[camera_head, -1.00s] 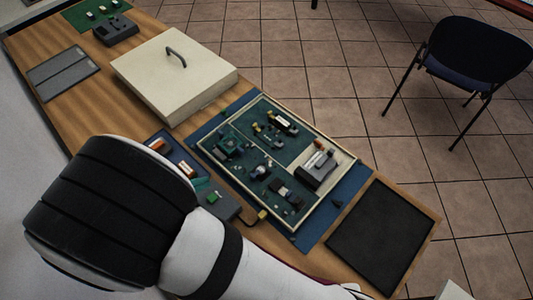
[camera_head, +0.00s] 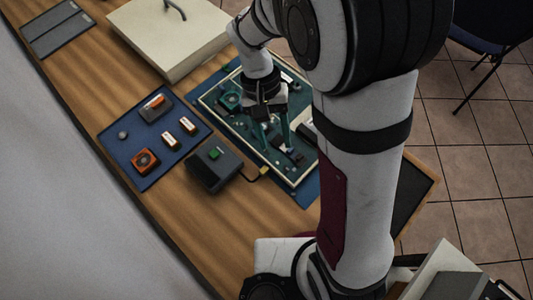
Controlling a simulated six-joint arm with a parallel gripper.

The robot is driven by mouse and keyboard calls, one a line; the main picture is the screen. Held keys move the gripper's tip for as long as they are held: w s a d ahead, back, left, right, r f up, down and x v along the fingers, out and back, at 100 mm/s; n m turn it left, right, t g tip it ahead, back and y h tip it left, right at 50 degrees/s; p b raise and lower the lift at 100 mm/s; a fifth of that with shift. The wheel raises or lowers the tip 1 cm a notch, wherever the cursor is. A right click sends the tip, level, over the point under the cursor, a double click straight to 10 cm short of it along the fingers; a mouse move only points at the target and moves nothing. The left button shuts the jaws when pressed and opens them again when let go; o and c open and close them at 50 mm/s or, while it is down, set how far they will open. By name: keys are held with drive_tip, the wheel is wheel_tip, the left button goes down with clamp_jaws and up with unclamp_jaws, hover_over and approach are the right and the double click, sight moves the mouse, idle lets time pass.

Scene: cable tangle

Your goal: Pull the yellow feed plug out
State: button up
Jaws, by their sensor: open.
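The yellow feed plug (camera_head: 264,171) is small and sits at the near left edge of the framed circuit board (camera_head: 293,183). A short dark cable runs from it to a dark box (camera_head: 214,167) with a green button. My gripper (camera_head: 276,149) is open above the board, pointing down, with teal fingers apart. It is up and to the right of the yellow plug in the picture. Whether the fingers touch any board part cannot be told. My arm hides the right part of the board.
A blue mat (camera_head: 118,135) at left holds an orange part (camera_head: 145,161), batteries and other small parts. A cream lid (camera_head: 160,40) with a handle lies at the back. A dark pad (camera_head: 410,186) is partly behind my arm. Bare wood lies in front of the box.

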wheel_tip(320, 180, up, 2)
drive_tip(key=w+d+r+m+y, duration=0.1)
drive_tip(key=w+d+m+y, duration=0.1)
drive_tip(key=m+y, duration=0.35)
drive_tip(key=m, duration=0.3)
approach(264, 169)
drive_tip(key=shift+n, duration=0.25)
drive_tip(key=x, duration=0.8)
drive_tip(key=shift+s+a+f, duration=0.1)
drive_tip(key=shift+s+f, duration=0.05)
drive_tip(key=shift+f, duration=0.2)
clamp_jaws()
